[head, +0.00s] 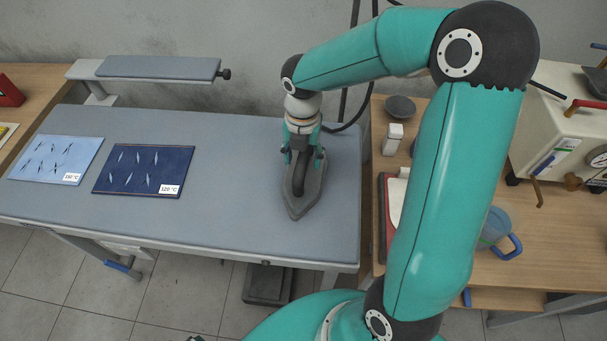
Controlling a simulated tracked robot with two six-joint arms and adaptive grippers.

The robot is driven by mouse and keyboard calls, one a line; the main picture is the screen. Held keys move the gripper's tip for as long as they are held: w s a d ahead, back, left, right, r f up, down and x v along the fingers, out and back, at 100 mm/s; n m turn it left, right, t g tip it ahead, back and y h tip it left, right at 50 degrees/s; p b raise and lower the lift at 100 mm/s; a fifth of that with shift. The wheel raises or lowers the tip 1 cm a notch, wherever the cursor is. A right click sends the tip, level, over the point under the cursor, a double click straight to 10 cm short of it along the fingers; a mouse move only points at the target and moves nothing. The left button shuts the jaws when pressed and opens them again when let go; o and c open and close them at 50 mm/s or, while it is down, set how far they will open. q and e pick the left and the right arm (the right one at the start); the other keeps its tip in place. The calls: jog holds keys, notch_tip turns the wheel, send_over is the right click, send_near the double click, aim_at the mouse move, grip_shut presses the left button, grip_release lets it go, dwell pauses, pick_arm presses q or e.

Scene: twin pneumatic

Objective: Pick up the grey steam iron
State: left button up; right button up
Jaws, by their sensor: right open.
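The grey steam iron (302,201) rests on the right part of the grey ironing table (232,215), its pointed tip toward the front. Its dark handle runs along the top. My right gripper (304,160) points down over the rear of the iron, with its fingers apart on either side of the handle. It is open. I cannot tell whether the fingers touch the handle. The gripper hides the back of the iron. My left gripper does not show.
A light blue cloth (58,158) and a dark blue cloth (143,170) with temperature tags lie on the table's left. A sleeve board (158,67) stands at the back. A wooden bench (530,225) on the right holds a blue jug (494,228) and a white machine (560,125).

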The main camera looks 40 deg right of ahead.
jog(key=shift+f, duration=0.65)
grip_shut()
jog(key=shift+w+r, duration=0.15)
